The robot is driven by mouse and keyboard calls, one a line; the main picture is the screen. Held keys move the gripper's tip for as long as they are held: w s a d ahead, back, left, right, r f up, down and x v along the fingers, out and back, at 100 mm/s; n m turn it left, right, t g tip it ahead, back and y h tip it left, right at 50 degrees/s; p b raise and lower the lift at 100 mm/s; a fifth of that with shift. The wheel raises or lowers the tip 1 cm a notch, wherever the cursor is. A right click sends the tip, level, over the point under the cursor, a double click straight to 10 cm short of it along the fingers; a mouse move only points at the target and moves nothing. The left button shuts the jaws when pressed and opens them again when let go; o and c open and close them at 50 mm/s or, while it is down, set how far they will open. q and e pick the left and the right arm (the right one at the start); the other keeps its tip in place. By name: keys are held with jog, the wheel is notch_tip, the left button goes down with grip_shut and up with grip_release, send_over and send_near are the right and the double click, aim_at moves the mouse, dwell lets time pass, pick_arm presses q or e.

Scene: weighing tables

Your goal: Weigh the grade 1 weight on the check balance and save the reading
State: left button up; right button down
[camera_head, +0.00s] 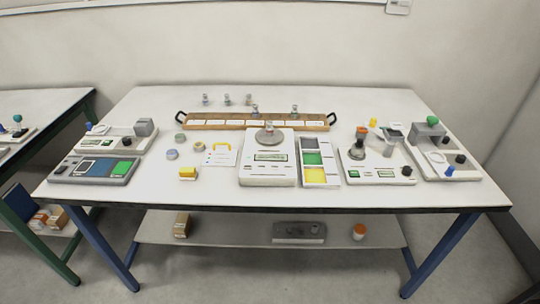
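A white balance (268,172) with a small display stands at the front middle of the table. A small metal weight (269,127) appears to stand on its round grey pan (270,137). Several similar weights (227,100) stand in a row at the back left. Two more weights, one left (255,111) and one right (294,110), stand on or just behind a long wooden tray (320,127). Grade marks and the display figures are too small to read, so I cannot tell which weight is grade 1 or which instrument is the check balance. Neither gripper shows.
A grey console (70,171) with a green pad is at the front left. A panel (309,148) with coloured fields stands right of the balance. Other instruments (382,170) fill the right side. Small round pieces (172,154) and a yellow block (187,173) lie left of the balance.

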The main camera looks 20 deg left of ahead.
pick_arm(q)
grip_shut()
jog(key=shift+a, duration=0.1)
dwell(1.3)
